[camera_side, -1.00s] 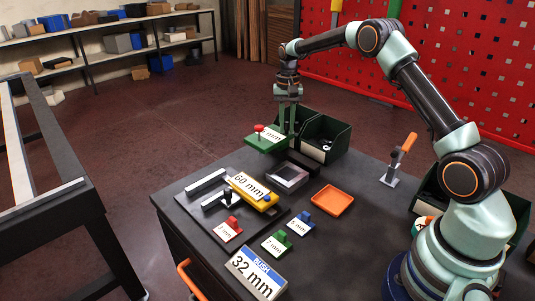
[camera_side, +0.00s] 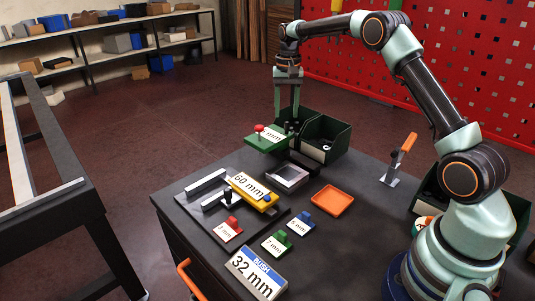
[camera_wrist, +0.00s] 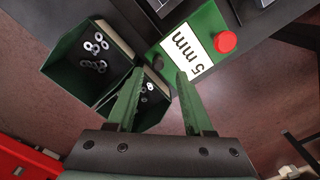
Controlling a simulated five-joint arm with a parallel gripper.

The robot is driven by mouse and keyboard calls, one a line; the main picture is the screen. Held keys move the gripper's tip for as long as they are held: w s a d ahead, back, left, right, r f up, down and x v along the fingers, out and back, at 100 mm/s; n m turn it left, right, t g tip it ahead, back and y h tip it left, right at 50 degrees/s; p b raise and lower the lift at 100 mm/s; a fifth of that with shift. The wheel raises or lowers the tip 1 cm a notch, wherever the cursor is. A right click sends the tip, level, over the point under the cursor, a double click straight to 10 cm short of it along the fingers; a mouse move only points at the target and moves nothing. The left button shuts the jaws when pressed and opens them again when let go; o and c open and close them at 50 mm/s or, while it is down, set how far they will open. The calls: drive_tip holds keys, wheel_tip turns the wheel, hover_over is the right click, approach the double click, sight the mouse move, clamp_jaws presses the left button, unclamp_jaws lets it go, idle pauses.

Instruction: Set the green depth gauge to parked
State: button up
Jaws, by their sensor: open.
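A green plate with a red knob and a white label (camera_side: 263,142) sits at the table's back edge, beside the green bins; its label reads 5 mm in the wrist view (camera_wrist: 190,45). I take it for the green depth gauge, though its setting cannot be read. My gripper (camera_side: 286,116) is open and empty, fingers pointing down above and just behind the plate. A smaller green piece with a green knob, labelled 7 mm (camera_side: 277,243), lies at the front.
Green bins (camera_side: 334,137) holding washers stand close to my gripper. A yellow 60 mm piece (camera_side: 247,187), red (camera_side: 229,231) and blue (camera_side: 300,224) tags, a dark tray with a grey frame (camera_side: 288,177), an orange tray (camera_side: 331,201) and an orange-handled clamp (camera_side: 402,155) crowd the table.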

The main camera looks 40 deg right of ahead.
wheel_tip(320, 180, up, 7)
idle(0.3)
drive_tip(key=shift+r, duration=0.1)
drive_tip(key=s+a+r+n+t, duration=0.3)
drive_tip(key=s+a+r+n, duration=0.2)
drive_tip(key=s+a+r, duration=0.5)
drive_tip(key=s+a+f+n+t, duration=0.1)
drive_tip(key=s+a+f+n, duration=0.1)
drive_tip(key=s, duration=0.5)
drive_tip(key=s+a+f+n+t, duration=0.1)
drive_tip(key=s+a+f+n, duration=0.1)
drive_tip(key=s+f, duration=0.3)
drive_tip(key=shift+s+a+t, duration=0.3)
drive_tip(key=shift+s+a, duration=0.6)
drive_tip(key=shift+s, duration=0.15)
